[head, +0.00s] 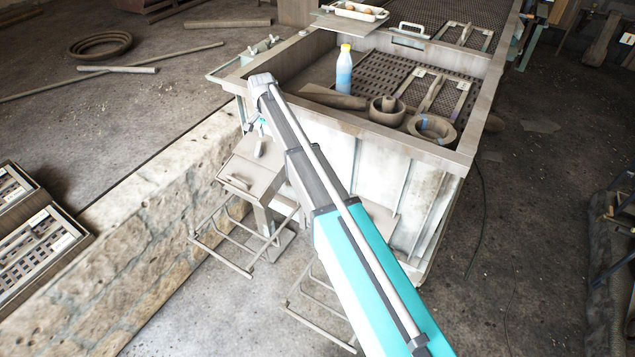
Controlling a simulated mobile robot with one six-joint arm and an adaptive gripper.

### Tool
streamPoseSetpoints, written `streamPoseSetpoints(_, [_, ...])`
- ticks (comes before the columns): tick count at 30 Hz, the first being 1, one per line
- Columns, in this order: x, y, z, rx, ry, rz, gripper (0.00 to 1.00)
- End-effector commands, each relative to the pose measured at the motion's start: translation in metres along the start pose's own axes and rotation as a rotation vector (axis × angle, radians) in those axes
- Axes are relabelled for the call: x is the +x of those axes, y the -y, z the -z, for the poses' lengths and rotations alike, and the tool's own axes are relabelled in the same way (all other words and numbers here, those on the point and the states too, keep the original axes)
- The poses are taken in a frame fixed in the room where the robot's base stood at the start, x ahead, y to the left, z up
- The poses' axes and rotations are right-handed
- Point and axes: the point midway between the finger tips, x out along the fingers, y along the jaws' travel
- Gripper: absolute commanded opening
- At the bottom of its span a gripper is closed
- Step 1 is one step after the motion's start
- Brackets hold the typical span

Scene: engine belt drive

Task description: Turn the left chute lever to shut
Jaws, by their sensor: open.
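The left chute (268,178) is a grey-brown metal box on the near face of the large machine, left of my arm. A small handle-like piece (237,182) sticks out at its left front, and another small upright piece (261,148) stands at its top. I cannot tell which of them is the lever, or how it is set. My arm crosses the middle of the head view, and its far end is bent down at the machine's left corner. My gripper (257,124) shows small and partly hidden just above the chute, open, apart from both pieces as far as I can see.
The machine's open bin (467,150) holds a blue bottle (344,70), bowls and grates. Metal frames (232,236) stand below the chutes. A stone wall (125,225) runs along the left. My arm hides part of the machine's front. The floor at right is mostly clear.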

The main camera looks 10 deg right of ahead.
Motion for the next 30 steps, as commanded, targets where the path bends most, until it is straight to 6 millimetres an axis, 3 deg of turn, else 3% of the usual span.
streamPoseSetpoints(30, [0.037,-0.136,-0.039,-0.177,0.0,0.0,0.63])
